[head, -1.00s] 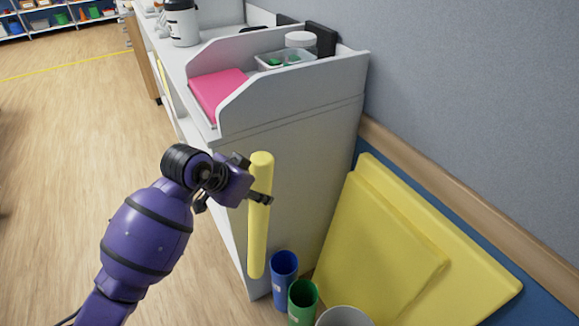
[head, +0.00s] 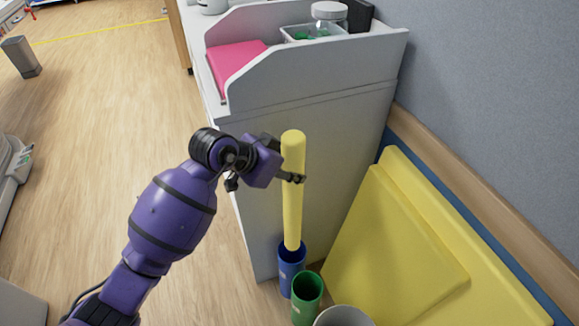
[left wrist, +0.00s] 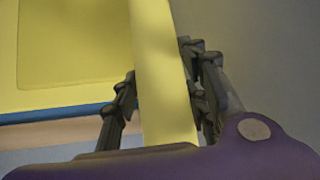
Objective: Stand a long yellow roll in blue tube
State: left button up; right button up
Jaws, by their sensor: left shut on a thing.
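A long yellow roll (head: 292,200) stands nearly upright in my left gripper (head: 291,178), which is shut on it around its upper part. The roll also fills the middle of the left wrist view (left wrist: 163,75), between the dark fingers (left wrist: 160,100). The blue tube (head: 292,270) stands on the floor beside the cabinet. In the head view the roll's lower end overlaps the blue tube's mouth. I cannot tell for sure whether the end is inside the mouth or just above it. My right gripper is not in view.
A green tube (head: 307,297) and a pale round container (head: 343,317) stand close to the blue tube. A grey-white cabinet (head: 310,105) rises behind. Yellow mats (head: 395,250) lean on the wall at right. Open wooden floor (head: 120,100) lies at left.

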pick_arm(q)
jog(key=shift+f+b, duration=1.65)
jog(key=shift+f, duration=0.75)
jog(key=b, duration=0.1)
send_over(286, 228)
jog(key=w+d, duration=0.1)
jog(key=shift+f, duration=3.35)
jog(key=shift+f+b, duration=1.3)
jog(key=shift+f, duration=4.05)
jog(key=shift+f+b, duration=0.7)
jog(key=shift+f, duration=1.8)
